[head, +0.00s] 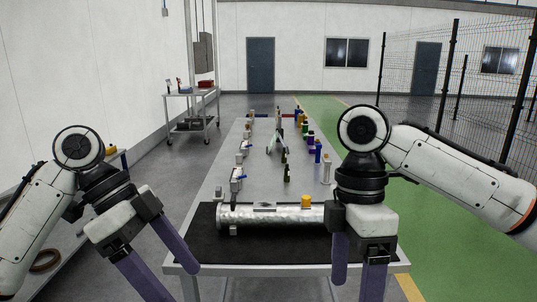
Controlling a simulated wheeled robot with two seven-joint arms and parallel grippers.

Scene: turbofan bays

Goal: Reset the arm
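My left gripper (176,282) is at the lower left, in front of the table's left front corner. Its two purple fingers are spread apart with nothing between them. My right gripper (356,287) points downward near the table's front edge, right of centre. Its purple fingers are apart and nothing shows between them. A silver metal cylinder (270,215) lies across the black mat (270,249) at the near end of the table. The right gripper's body hides the cylinder's right end. Neither gripper appears to hold anything.
The long grey table (262,180) carries rows of small fittings and coloured bottles (310,138) along its sides. A yellow-capped piece (305,201) is by the cylinder. A wheeled cart (191,110) stands back left; a mesh fence (455,90) runs along the right. The green floor lane is clear.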

